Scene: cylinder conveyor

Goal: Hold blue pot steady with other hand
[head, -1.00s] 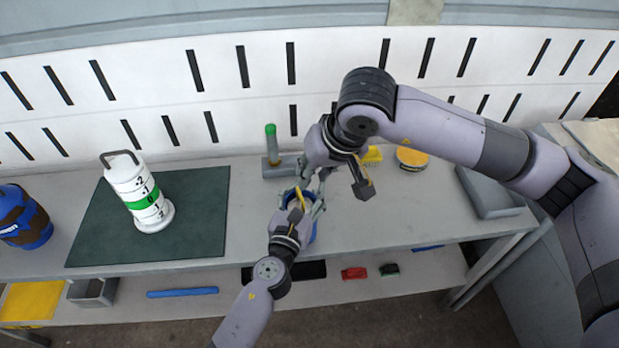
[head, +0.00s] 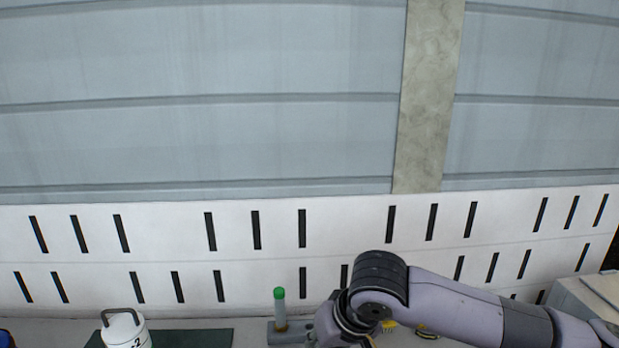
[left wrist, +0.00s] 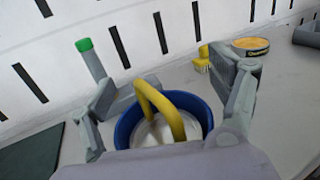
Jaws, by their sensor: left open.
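In the left wrist view the blue pot (left wrist: 124,133) stands upright on the bench, with a raised yellow handle (left wrist: 158,103) and a pale inside. My left gripper (left wrist: 168,84) is open, one finger on each side of the pot; I cannot tell whether they touch it. Its palm hides the pot's near, lower part. In the head view the pot and my left gripper are below the frame. My right arm (head: 450,300) comes in from the right, and its gripper is cut off by the bottom edge.
A green-capped post (left wrist: 88,60) stands behind the pot to the left. A round yellow tin (left wrist: 250,45) and a small yellow item (left wrist: 201,62) are behind right. A white cylinder (head: 124,330) stands at the lower left on a dark green mat (head: 200,338). A slotted white wall (head: 330,235) rises behind.

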